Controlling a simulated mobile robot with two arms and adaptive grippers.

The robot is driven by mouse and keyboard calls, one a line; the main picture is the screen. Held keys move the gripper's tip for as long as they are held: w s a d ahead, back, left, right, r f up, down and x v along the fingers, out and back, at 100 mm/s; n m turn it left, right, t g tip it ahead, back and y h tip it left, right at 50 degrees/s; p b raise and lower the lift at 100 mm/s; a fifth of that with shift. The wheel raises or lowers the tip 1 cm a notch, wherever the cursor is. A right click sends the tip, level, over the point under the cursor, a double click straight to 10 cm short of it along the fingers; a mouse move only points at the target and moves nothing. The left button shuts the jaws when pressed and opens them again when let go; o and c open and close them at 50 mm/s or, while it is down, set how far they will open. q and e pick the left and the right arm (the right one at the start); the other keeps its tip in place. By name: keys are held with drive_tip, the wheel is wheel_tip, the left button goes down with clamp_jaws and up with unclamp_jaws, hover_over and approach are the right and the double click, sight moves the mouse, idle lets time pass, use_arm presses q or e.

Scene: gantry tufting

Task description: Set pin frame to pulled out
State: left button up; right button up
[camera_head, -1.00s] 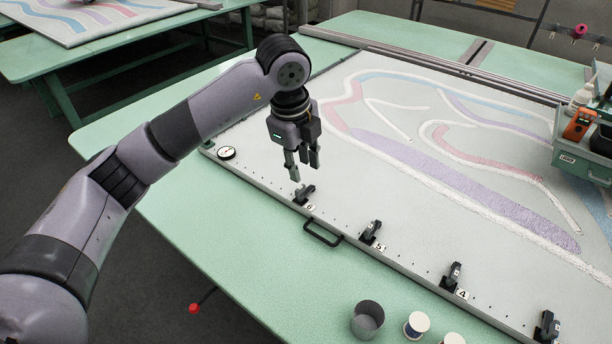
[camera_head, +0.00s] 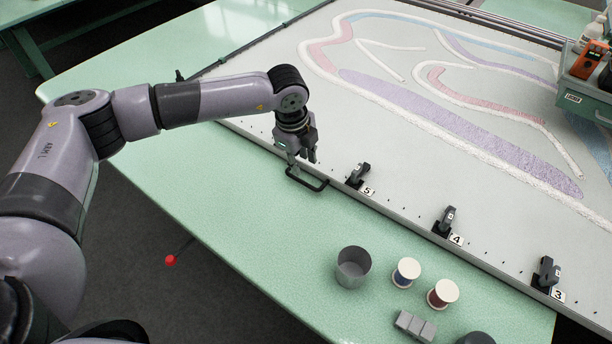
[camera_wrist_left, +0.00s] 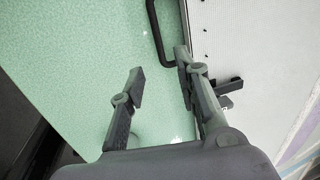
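The pin frame (camera_head: 402,217) is a grey rail with small pins along the near edge of the tufted panel. Its black U-shaped handle (camera_head: 324,184) sticks out over the green table. My left gripper (camera_head: 302,162) points down right at the handle, fingers apart, and covers part of it. In the left wrist view the open fingers (camera_wrist_left: 160,67) show with the black handle (camera_wrist_left: 153,22) just beyond them. The handle's near end is by the right finger's tip; I cannot tell if they touch. My right gripper is not in view.
Black numbered clamps, including 5 (camera_head: 357,175), 4 (camera_head: 445,220) and 3 (camera_head: 546,272), stand along the rail. A grey cup (camera_head: 353,268), two thread spools (camera_head: 406,272) and a grey block (camera_head: 415,326) stand on the near table (camera_head: 240,240). The table left of the handle is clear.

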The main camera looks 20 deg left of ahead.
sight(306, 184)
use_arm(q)
drive_tip(key=f, duration=0.3)
drive_tip(key=w+f, duration=0.1)
drive_tip(key=f, duration=0.2)
drive_tip(key=f+p, duration=0.1)
drive_tip(key=f, duration=0.2)
drive_tip(key=shift+w+d, duration=0.25)
drive_tip(key=shift+c, duration=0.4)
drive_tip(key=shift+r, duration=0.1)
clamp_jaws()
drive_tip(key=shift+s, duration=0.1)
